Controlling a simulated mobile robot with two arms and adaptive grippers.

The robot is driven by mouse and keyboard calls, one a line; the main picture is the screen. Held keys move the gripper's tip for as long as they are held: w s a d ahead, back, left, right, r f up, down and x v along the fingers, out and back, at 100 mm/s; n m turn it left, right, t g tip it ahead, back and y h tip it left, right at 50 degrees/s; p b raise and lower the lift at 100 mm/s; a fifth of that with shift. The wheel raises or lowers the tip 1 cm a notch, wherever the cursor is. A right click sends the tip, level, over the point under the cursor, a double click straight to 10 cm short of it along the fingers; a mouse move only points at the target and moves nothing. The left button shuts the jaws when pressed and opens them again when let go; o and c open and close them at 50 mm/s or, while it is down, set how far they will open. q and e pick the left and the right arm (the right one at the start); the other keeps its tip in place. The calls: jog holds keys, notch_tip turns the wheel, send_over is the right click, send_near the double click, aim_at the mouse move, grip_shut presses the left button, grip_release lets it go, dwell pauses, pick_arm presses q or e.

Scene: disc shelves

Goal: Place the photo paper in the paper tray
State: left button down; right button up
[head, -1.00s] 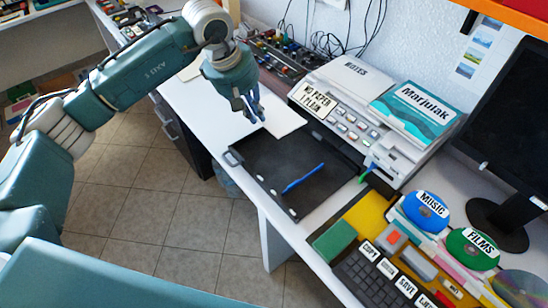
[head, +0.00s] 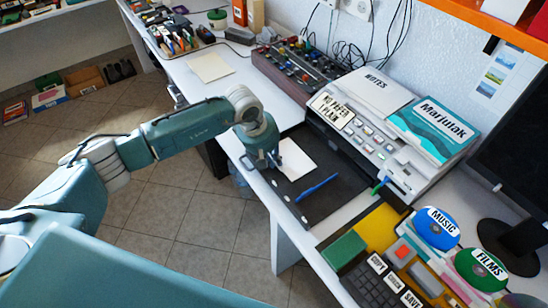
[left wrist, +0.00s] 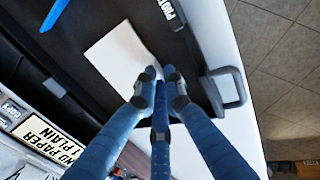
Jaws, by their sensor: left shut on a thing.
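The photo paper (head: 298,158) is a small white sheet over the far part of the black paper tray (head: 335,195), which extends from the front of the printer. My left gripper (head: 277,164) is at the sheet's near edge, low over the tray. In the left wrist view the fingertips (left wrist: 160,88) are shut on a corner of the photo paper (left wrist: 118,52), above the dark tray floor (left wrist: 85,18). I cannot tell whether the sheet touches that floor. My right gripper is not in view.
A keypad (head: 378,285) and disc stacks are at the right. Another cream sheet (head: 211,67) lies on the desk farther back.

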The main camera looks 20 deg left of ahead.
pick_arm(q)
jog(key=c, duration=1.9)
grip_release()
jog(key=shift+o, duration=0.2)
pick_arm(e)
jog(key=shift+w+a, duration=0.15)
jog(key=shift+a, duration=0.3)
